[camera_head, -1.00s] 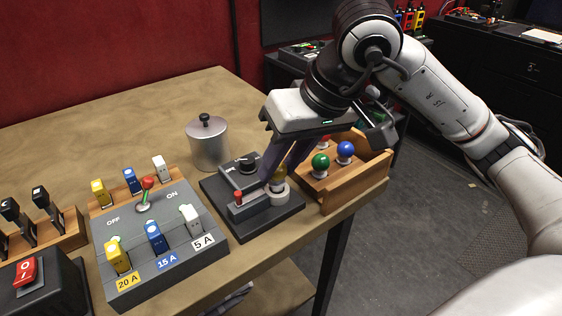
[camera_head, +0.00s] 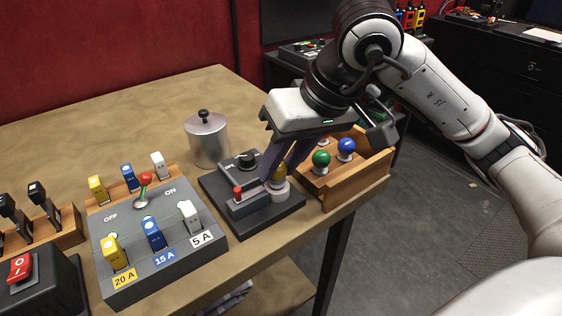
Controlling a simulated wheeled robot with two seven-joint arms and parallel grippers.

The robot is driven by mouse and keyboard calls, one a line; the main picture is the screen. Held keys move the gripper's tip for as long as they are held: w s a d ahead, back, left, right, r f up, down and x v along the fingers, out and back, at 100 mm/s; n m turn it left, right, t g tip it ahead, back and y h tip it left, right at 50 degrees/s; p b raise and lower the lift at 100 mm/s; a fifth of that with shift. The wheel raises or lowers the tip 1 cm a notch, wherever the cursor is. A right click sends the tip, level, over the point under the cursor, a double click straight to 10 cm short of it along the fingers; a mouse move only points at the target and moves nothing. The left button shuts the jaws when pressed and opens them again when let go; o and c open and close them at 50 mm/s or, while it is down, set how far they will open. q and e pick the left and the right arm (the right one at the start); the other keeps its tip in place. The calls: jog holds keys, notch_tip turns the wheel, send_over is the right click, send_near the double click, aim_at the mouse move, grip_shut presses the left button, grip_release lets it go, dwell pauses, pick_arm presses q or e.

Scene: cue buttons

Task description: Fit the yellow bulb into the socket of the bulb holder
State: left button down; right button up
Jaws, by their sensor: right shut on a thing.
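The bulb holder is a dark grey base (camera_head: 240,219) with a black knob, a small red-topped part and a round white socket (camera_head: 280,192). The yellow bulb (camera_head: 279,173) is upright at the socket, partly hidden by the fingers. My right gripper (camera_head: 274,172) is shut on the yellow bulb, its purple fingers reaching down from the upper right. The bulb is right over or in the socket; I cannot tell how deep it sits. My left gripper is not in view.
A wooden box (camera_head: 343,187) with a green bulb (camera_head: 320,159) and a blue bulb (camera_head: 346,147) stands to the right, close to the fingers. A metal pot (camera_head: 207,141) stands behind. A fuse panel (camera_head: 160,250) is at left. The table's right edge is near.

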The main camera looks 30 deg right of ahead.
aim_at(281, 165)
jog(key=shift+f, duration=0.1)
dwell(0.3)
jog(key=o, duration=1.1)
jog(key=shift+o, duration=0.9)
jog(key=shift+r+p, duration=2.25)
jog(key=shift+r, duration=1.25)
